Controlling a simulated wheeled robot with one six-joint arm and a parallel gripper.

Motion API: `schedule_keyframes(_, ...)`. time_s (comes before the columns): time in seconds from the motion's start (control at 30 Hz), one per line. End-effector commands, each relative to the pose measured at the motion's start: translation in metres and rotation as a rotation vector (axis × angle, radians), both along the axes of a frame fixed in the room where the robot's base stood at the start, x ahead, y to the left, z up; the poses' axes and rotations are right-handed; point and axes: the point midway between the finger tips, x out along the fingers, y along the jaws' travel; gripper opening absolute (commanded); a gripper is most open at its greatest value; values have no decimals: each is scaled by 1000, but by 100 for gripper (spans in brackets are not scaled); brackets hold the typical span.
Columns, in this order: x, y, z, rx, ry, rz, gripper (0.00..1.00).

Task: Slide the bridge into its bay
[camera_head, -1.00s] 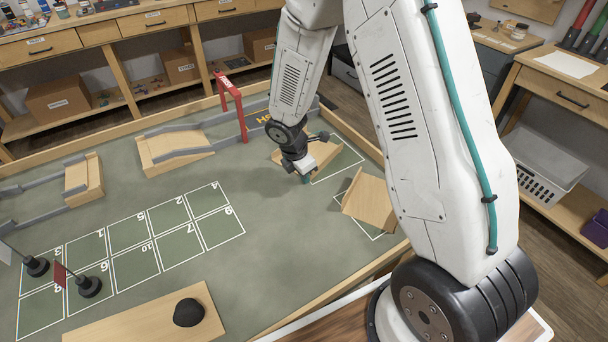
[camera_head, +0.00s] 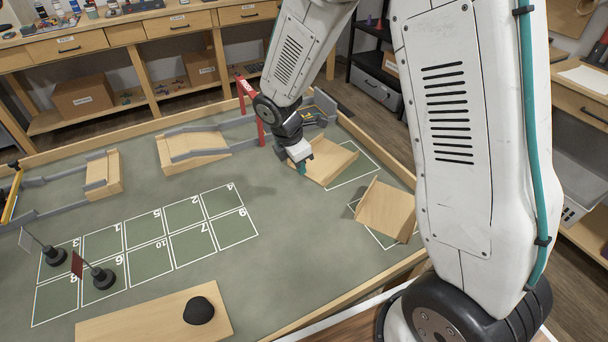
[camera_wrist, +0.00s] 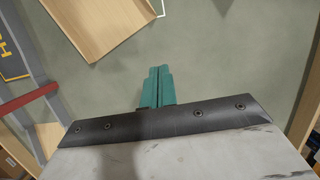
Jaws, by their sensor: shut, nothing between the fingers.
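A pale wooden piece with low raised sides (camera_head: 335,163), probably the bridge, lies on the green table at the right. It is skewed and partly over a white-outlined bay (camera_head: 372,168), whose outline shows along its right side. My gripper (camera_head: 301,167), with teal fingertips, is shut and empty at the left end of this piece. In the wrist view the closed fingertips (camera_wrist: 158,72) point down beside a wooden piece (camera_wrist: 95,25), with a gap of green surface visible. Contact cannot be told from the head view. My wrist hides part of the piece's far left.
A tilted wooden ramp (camera_head: 387,210) sits on a second outlined bay nearer me. Green surface is free in the middle.

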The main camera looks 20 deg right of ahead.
Motion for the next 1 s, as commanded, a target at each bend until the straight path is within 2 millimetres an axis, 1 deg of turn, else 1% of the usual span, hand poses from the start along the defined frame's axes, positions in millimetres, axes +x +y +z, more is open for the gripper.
schedule_keyframes(0.07, 0, -2, 5, 0, 0, -7, 0)
schedule_keyframes(0.17, 5, -25, 5, 9, 1, -76, 0)
schedule_keyframes(0.2, 11, -37, 5, 29, -5, -146, 0)
schedule_keyframes(0.27, 21, -53, 6, 75, -18, -293, 0)
schedule_keyframes(0.3, 29, -62, 7, 114, -30, -405, 0)
schedule_keyframes(0.4, 44, -67, 12, 194, -49, -614, 0)
schedule_keyframes(0.5, 51, -58, 15, 240, -57, -714, 0)
schedule_keyframes(0.57, 51, -56, 12, 248, -55, -744, 0)
schedule_keyframes(0.67, 50, -56, 1, 244, -54, -744, 0)
schedule_keyframes(0.77, 50, -56, -17, 243, -52, -743, 0)
schedule_keyframes(1.0, 50, -56, -70, 243, -52, -740, 0)
